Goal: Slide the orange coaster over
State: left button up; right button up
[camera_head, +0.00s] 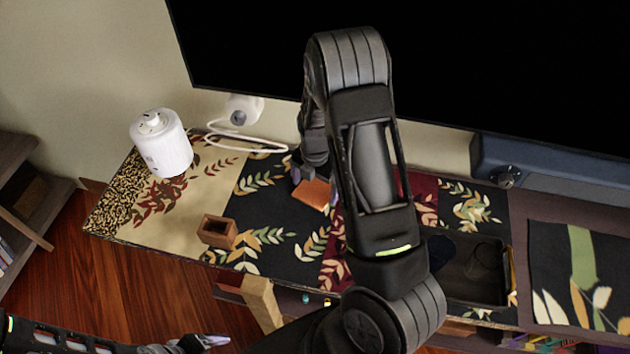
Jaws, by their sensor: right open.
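The orange coaster (312,193) lies on the dark leaf-patterned part of the runner on the cabinet top. My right arm reaches over the cabinet from the front, and its links hide part of the surface to the right of the coaster. My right gripper (300,176) points down at the coaster's far left edge and is open. Its fingers are small and partly hidden, so I cannot tell whether they touch the coaster. My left gripper (208,342) is low at the bottom left, away from the cabinet top; its jaw opening is unclear.
A small wooden box (217,231) stands left of the coaster near the front edge. A white canister (161,143) and a white device with a cable (244,110) are at the back left. A dark tray (470,285) lies right of my arm. A black screen (480,70) rises behind.

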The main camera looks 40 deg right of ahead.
aim_at(306, 190)
jog(key=c, duration=1.1)
jog(key=shift+w+a, duration=0.8)
jog(key=shift+w, duration=0.1)
jog(key=o, duration=1.1)
jog(key=shift+r, duration=0.15)
notch_tip(306, 190, up, 8)
jog(key=b, duration=0.1)
jog(key=shift+f, duration=0.2)
